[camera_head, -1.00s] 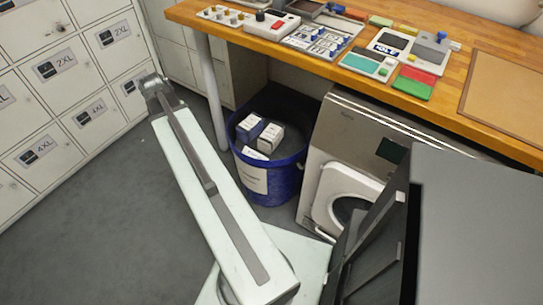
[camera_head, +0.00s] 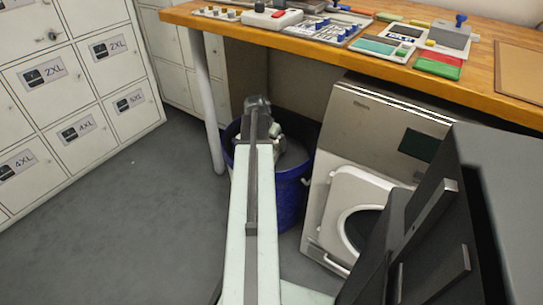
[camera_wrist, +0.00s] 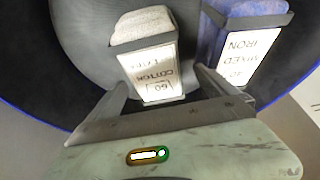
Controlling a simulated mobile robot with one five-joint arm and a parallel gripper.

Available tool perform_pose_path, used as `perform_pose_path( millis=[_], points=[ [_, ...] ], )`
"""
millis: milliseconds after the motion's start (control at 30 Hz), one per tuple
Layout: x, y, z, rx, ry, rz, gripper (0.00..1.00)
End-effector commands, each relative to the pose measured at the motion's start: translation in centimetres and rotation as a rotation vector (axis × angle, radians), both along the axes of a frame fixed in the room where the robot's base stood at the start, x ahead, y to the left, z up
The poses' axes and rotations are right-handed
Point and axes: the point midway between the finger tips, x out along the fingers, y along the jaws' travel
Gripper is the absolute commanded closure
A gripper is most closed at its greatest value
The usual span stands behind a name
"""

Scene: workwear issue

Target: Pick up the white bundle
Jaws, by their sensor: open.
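In the wrist view, a white bundle (camera_wrist: 148,62) with a white label reading COTTON and 60 lies in the dark inside of the blue bin (camera_head: 292,200). A blue bundle (camera_wrist: 245,45) with a label reading MIXED and IRON lies just to its right. My gripper (camera_wrist: 161,77) is open. Its two fingers point toward the white bundle, one to each side of its labelled end in the picture; I cannot tell how far above it they are. In the head view, my arm's end is over the bin and hides the bundles.
The bin stands below a wooden workbench (camera_head: 470,92), between a grey table leg (camera_head: 207,110) and a white washing machine (camera_head: 365,130). Labelled lockers (camera_head: 75,90) stand at the left. The grey floor (camera_head: 120,230) before them is clear.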

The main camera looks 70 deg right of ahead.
Motion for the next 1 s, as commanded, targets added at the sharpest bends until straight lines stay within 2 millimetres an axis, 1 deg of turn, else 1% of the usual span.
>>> perform_pose_path(
  millis=[67,133,300,367,433,633,667,700,767,800,867,900,933,1000],
  points=[
    [0.0,0.0,-0.4,0.0,0.0,0.0,0.04],
    [-0.2,0.0,-1.3,0.0,0.0,0.0,0.04],
    [-0.6,-0.3,-4.4,0.0,0.0,0.0,0.04],
    [-0.6,-0.8,-5.2,0.0,0.0,0.0,0.04],
    [-0.6,-1.0,-5.4,0.001,0.0,0.001,0.04],
    [-0.7,-1.0,-5.0,0.0,0.0,0.001,0.04],
    [-0.7,-1.0,-5.0,0.001,0.0,0.001,0.12],
    [-0.7,-1.0,-5.0,0.0,0.0,0.001,0.23],
    [-0.7,-1.0,-5.0,0.0,0.0,0.0,0.4],
    [-0.7,-1.0,-5.0,0.0,0.0,0.0,0.51],
    [-0.7,-1.0,-5.0,0.0,0.0,0.0,0.68],
    [-0.7,-1.0,-5.0,0.0,0.0,0.0,0.79],
    [-0.7,-1.0,-5.0,0.0,0.0,0.0,0.84],
    [-0.7,-1.0,-5.0,0.0,0.0,0.0,0.84]
  ],
)
